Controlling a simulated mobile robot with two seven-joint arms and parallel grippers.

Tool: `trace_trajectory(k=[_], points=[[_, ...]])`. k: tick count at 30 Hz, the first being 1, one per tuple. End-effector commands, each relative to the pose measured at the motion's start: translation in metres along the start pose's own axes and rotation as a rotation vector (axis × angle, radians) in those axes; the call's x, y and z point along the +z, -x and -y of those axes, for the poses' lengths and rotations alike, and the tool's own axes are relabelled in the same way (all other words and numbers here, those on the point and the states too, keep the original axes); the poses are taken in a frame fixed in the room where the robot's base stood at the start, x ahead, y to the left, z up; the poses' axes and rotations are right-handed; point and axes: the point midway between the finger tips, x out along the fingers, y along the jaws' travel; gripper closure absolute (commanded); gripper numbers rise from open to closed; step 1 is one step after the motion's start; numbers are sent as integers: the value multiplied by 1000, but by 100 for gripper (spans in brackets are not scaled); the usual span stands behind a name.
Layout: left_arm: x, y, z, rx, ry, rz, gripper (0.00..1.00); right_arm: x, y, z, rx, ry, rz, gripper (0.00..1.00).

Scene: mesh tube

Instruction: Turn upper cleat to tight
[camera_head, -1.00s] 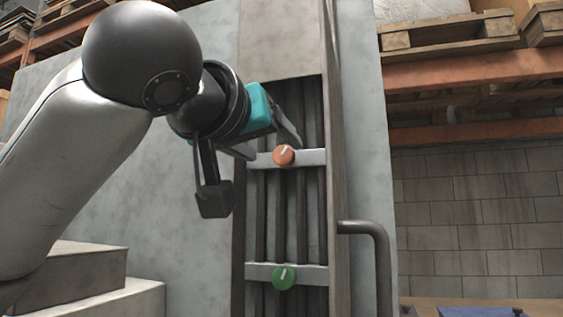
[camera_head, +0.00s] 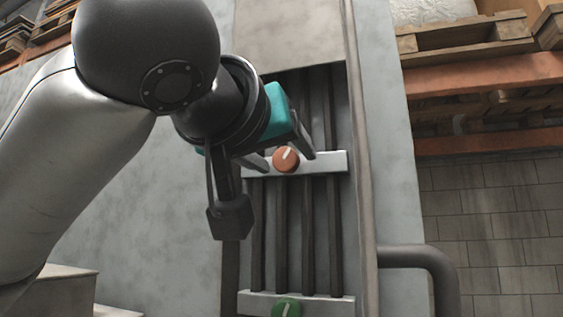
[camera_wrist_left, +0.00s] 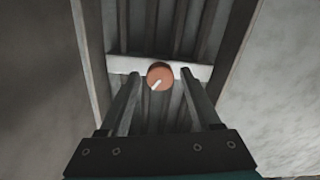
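The upper cleat is an orange round knob (camera_head: 286,159) with a white pointer line, on a pale horizontal bar (camera_head: 327,162). In the head view the line points up and slightly right. My left gripper (camera_head: 288,160) is open, its fingers close to the upper knob. In the left wrist view the orange knob (camera_wrist_left: 160,76) shows between and just beyond the fingertips (camera_wrist_left: 160,76), with no contact visible. A green knob (camera_head: 286,309) sits on the lower bar (camera_head: 335,307), partly cut off by the frame's bottom edge. My right gripper is out of view.
Dark vertical tubes (camera_head: 308,225) run behind the bars in a recess framed by a grey post (camera_head: 362,150). A bent dark pipe (camera_head: 425,258) stands out at the lower right. Grey panels flank the recess. Shelving with pallets (camera_head: 470,40) is at the back right.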

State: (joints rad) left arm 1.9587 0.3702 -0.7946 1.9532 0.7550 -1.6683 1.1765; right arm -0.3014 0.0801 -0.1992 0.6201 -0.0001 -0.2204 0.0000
Motion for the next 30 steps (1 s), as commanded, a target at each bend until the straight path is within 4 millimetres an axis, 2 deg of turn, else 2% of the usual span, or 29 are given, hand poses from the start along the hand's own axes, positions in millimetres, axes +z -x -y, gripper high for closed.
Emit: trace_trajectory(k=[2, 16, 30], points=[[0, 0, 0, 0, 0, 0, 46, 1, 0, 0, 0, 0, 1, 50], [0, 0, 0, 0, 0, 0, 99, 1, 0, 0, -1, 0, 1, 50], [0, 0, 0, 0, -46, 0, 100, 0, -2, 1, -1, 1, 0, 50]])
